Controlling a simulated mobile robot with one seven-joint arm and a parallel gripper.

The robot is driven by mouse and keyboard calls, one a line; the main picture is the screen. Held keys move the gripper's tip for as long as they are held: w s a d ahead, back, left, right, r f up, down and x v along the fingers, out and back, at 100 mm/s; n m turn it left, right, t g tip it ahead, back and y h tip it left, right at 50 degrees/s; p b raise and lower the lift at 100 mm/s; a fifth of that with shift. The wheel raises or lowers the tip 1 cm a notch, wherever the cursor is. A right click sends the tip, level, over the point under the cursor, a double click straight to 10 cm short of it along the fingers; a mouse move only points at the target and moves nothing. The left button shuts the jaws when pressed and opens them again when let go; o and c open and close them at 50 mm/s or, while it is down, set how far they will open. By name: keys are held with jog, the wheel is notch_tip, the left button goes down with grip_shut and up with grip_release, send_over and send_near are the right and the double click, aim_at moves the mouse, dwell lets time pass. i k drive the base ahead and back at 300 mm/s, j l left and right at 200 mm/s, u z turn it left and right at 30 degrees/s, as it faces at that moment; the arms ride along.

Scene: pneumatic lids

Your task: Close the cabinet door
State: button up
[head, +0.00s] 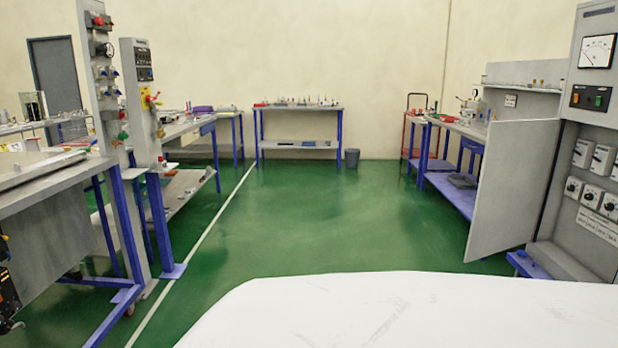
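A grey cabinet (592,130) stands at the right edge of the head view, with a gauge, switches and several sockets on its front. A flat grey cabinet door (511,188) stands open, sticking out to the left of the cabinet into the room. Its hinge side seems to be toward the cabinet, but the hinges cannot be made out. My gripper is not in view, so I cannot see where it is relative to the door.
My white body top fills the bottom. Green floor (330,225) is clear in the middle. Blue-legged workbenches stand left (40,185), at the back wall (298,108) and right behind the door (452,195). A dark bin (352,159) and a red trolley (416,130) stand at the back.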

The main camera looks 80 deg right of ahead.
aim_at(516, 156)
jog(key=i+l+z, duration=0.1)
jog(key=l+z, duration=0.3)
jog(key=l, duration=0.15)
jog(key=i+l+z, duration=0.2)
jog(key=l+z, duration=0.25)
jog(key=i+l+z, duration=0.25)
jog(key=l+z, duration=0.15)
jog(key=i+l+z, duration=0.3)
jog(key=l+z, duration=0.15)
jog(key=i+l+z, duration=0.2)
jog(key=i+z, duration=0.2)
jog(key=i+l+z, duration=0.15)
jog(key=i+z, duration=0.15)
jog(key=i, duration=0.25)
jog(key=i+z, duration=0.3)
jog(key=i, duration=0.2)
jog(key=i+j+z, duration=0.1)
jog(key=i+z, duration=0.3)
jog(key=i+j+z, duration=0.25)
jog(key=i+z, duration=0.15)
jog(key=i, duration=0.15)
jog(key=i+j+z, duration=0.25)
jog(key=z, duration=0.2)
jog(key=i+j+z, duration=0.5)
jog(key=j+z, duration=0.2)
jog(key=z, duration=0.15)
jog(key=i+j+z, duration=0.1)
jog(key=j+z, duration=0.75)
jog(key=j, duration=0.5)
